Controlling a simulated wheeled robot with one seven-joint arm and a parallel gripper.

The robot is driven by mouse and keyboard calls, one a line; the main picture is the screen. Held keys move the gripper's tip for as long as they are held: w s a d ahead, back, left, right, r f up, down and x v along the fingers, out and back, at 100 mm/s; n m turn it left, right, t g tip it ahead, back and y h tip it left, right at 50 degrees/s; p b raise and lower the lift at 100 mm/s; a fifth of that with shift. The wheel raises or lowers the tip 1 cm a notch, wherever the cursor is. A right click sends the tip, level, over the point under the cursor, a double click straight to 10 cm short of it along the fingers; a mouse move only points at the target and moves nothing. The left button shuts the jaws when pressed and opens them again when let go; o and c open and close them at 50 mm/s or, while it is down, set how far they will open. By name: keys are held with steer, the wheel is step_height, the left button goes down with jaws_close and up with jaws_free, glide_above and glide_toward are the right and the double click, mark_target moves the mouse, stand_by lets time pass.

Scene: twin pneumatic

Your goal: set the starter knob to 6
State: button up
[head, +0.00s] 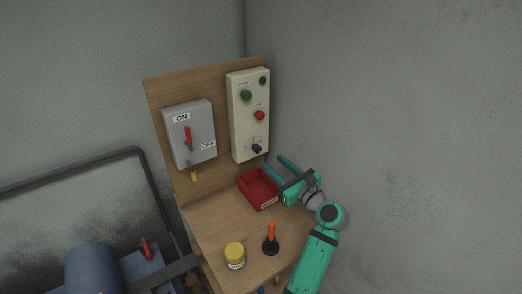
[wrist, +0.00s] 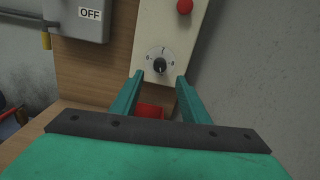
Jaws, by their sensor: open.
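The starter knob (head: 256,148) is a small black knob low on the cream control panel (head: 237,118). In the wrist view the knob (wrist: 159,65) sits on a pale round dial with marks around it; the marks are too small to read surely, and so is its setting. My gripper (head: 272,163) is teal and open, just below and in front of the knob in the head view. In the wrist view my gripper's two fingers (wrist: 157,82) point toward the knob, one on each side and a little below it. Nothing is between the fingers.
A grey switch box (head: 189,134) with a red lever is left of the panel. A red bin (head: 246,185) stands on the wooden bench below. A yellow jar (head: 234,256) and an orange-handled tool (head: 271,236) stand near the front. A wall is close on the right.

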mark_target(259, 150)
steer(key=x, duration=0.9)
steer(key=shift+s, duration=0.1)
jaws_close()
